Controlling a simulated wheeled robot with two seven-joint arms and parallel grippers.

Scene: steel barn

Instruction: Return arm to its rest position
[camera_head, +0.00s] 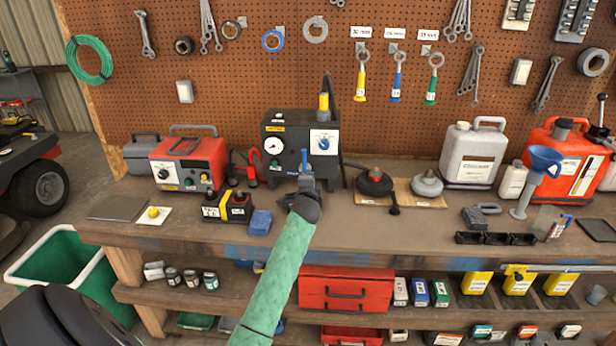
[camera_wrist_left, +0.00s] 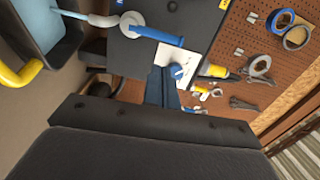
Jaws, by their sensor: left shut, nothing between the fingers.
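My left arm, in a green sleeve, reaches up from the bottom of the head view. Its gripper (camera_head: 306,182) is shut and empty, just in front of a black box (camera_head: 272,128) with a round gauge and a blue-knobbed dial (camera_head: 323,141). A blue lever (camera_head: 304,159) stands upright just beyond the fingers. In the wrist view the closed fingers (camera_wrist_left: 163,86) point at the dial plate (camera_wrist_left: 180,72), with the blue lever (camera_wrist_left: 156,35) above them. I cannot tell whether the fingers touch anything. My right gripper is not in view.
A red-and-grey unit (camera_head: 187,162), a black-and-yellow block (camera_head: 227,207) and a blue sponge (camera_head: 260,222) lie left of the arm. Black and grey round parts, canisters and a blue funnel (camera_head: 540,165) stand right. A pegboard (camera_head: 240,80) backs the bench (camera_head: 380,232).

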